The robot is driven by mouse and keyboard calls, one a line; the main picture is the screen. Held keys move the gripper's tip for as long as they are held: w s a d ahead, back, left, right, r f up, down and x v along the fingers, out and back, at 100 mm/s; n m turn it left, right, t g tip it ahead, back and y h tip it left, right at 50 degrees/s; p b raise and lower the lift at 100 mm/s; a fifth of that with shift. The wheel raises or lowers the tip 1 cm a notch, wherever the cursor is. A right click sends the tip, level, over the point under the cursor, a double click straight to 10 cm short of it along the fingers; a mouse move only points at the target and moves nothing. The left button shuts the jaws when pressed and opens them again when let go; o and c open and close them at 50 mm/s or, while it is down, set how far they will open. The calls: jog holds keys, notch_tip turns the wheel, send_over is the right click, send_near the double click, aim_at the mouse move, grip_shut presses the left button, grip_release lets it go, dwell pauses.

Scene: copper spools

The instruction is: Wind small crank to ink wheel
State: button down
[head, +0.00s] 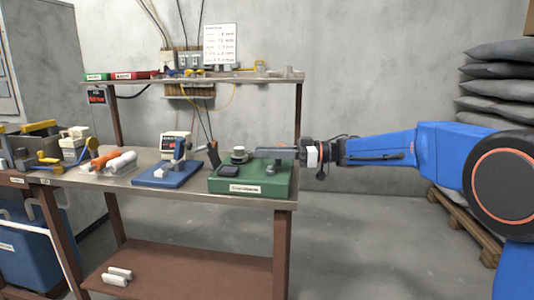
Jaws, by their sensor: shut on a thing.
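My gripper (268,153) reaches in from the right, level, over a green base (222,185) with a white label on the bench. Its jaws are shut at a small dark grey upright part (274,167) on the right of this base, which looks like the small crank. The part's top is hidden by the jaws. A light round wheel-like piece (239,154) stands on the base just left of the fingertips. A black pad (228,171) lies in front of it. I cannot tell for sure which piece is the ink wheel.
A blue base with a small machine (172,172) stands left of the green base. A shelf (200,79) runs above the bench. Stacked grey sacks (497,90) stand at the far right.

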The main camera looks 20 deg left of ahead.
jog(key=shift+r, duration=0.1)
dwell(0.3)
jog(key=c, duration=1.6)
grip_release()
jog(key=shift+c, duration=0.2)
jog(key=v, duration=1.7)
jog(key=shift+d, duration=0.15)
